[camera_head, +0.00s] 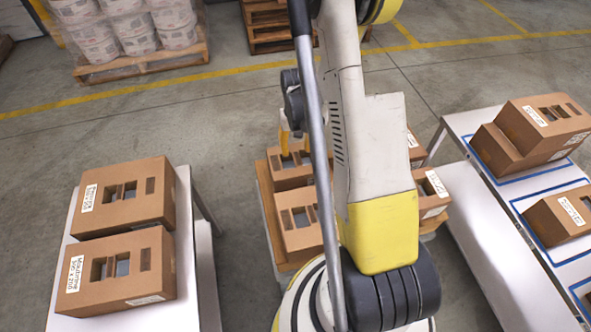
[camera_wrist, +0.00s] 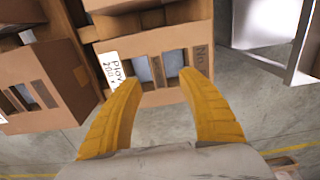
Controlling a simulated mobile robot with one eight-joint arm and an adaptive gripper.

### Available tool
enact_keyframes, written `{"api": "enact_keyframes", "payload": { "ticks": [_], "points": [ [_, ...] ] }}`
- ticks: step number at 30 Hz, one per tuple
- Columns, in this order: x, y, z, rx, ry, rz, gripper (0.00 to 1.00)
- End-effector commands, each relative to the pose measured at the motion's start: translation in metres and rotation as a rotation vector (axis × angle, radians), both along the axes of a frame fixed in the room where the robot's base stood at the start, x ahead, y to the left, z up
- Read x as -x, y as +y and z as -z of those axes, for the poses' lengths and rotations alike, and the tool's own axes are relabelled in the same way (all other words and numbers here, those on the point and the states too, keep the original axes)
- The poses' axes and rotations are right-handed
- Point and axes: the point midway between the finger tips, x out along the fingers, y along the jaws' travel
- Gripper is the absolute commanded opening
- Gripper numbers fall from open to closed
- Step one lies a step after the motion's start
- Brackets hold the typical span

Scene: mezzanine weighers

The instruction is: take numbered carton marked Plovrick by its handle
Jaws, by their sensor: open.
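In the wrist view, a brown carton (camera_wrist: 172,42) has a white label (camera_wrist: 125,72) that starts "Plov", its end hidden by a finger. Two openings in its top leave a handle strip (camera_wrist: 165,66) between them. My gripper (camera_wrist: 161,76) is open and empty, its yellow fingers spread on either side of the openings in the picture; I cannot tell whether they touch the carton. In the head view, my gripper (camera_head: 292,141) hangs over the carton at the back of a low stack, and my arm hides much of that stack.
More cartons stand close by, one in front (camera_head: 303,238) and one to the right (camera_head: 433,190). A white table (camera_head: 190,300) on the left holds two cartons. A blue-marked white table (camera_head: 490,190) on the right holds several. Wrapped buckets (camera_head: 125,30) stand on a pallet behind.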

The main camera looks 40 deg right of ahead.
Motion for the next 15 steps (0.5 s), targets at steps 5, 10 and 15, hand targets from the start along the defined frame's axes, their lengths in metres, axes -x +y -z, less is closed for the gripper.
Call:
{"api": "enact_keyframes", "payload": {
  "ticks": [5,10,15],
  "points": [
    [0.001,-0.001,0.016,0.000,0.000,0.000,0.47],
    [0.002,-0.006,0.044,0.000,-0.001,0.001,0.47],
    [0.002,-0.005,0.059,0.000,-0.001,0.000,0.47]
  ]
}}
